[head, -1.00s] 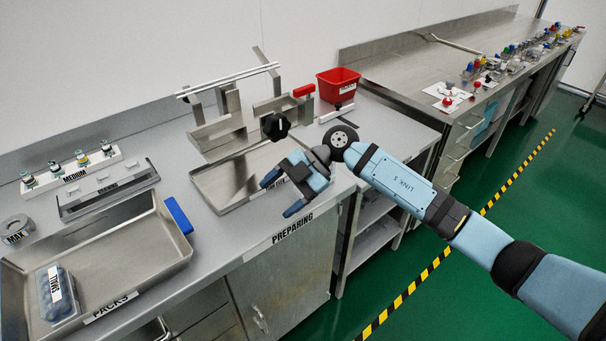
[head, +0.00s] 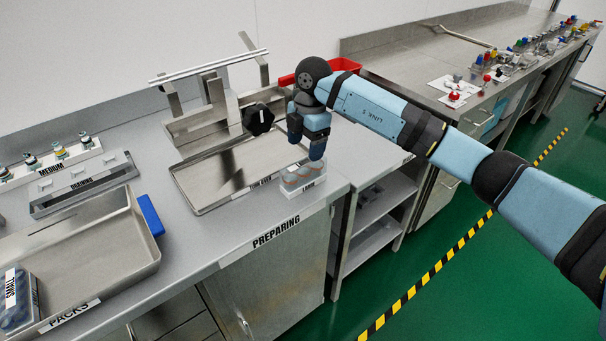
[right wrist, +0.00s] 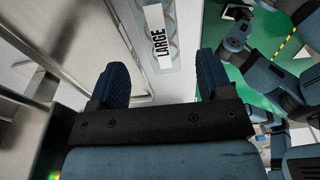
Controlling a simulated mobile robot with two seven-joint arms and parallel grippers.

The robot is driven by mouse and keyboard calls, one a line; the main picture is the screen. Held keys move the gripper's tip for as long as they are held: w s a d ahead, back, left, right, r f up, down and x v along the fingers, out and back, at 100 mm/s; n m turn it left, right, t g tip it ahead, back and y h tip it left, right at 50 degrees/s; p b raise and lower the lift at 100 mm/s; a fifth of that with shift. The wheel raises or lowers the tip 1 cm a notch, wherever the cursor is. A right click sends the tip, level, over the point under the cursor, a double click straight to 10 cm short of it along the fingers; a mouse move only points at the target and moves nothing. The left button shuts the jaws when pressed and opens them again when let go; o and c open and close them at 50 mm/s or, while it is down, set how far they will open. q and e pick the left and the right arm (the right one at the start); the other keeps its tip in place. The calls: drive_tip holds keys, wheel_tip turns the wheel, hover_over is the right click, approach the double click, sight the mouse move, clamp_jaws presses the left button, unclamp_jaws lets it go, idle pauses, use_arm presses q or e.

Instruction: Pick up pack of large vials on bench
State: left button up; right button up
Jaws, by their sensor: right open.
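The pack of large vials (head: 297,179) is a small clear pack with reddish-brown contents and a white "LARGE" label. It sits on the bench near its front edge, right of the steel tray. My right gripper (head: 310,156) is above the pack, pointing down, its fingers overlapping the pack's back right in the head view. In the right wrist view, the open fingers (right wrist: 163,80) are spread apart, with the labelled pack (right wrist: 172,50) ahead between them, closer to the right finger. Nothing is held. My left gripper is not in view.
The steel tray (head: 190,201) lies left of the pack. A rack with a black knob (head: 258,119) stands behind it. A red bin (head: 346,66) is partly hidden behind my arm. A packs tray (head: 152,262) holds a small-vial pack (head: 18,309) at left.

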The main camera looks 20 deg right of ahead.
sight(304, 163)
wheel_tip(304, 163, down, 2)
drive_tip(key=shift+a+f, duration=0.1)
drive_tip(key=shift+f, duration=0.05)
drive_tip(key=shift+s+a+f, duration=0.1)
drive_tip(key=shift+a+f, duration=0.05)
drive_tip(key=shift+f, duration=1.25)
drive_tip(key=shift+s+a+f, duration=0.1)
drive_tip(key=shift+a+f, duration=0.05)
drive_tip(key=shift+f, duration=1.2)
drive_tip(key=c, duration=1.1)
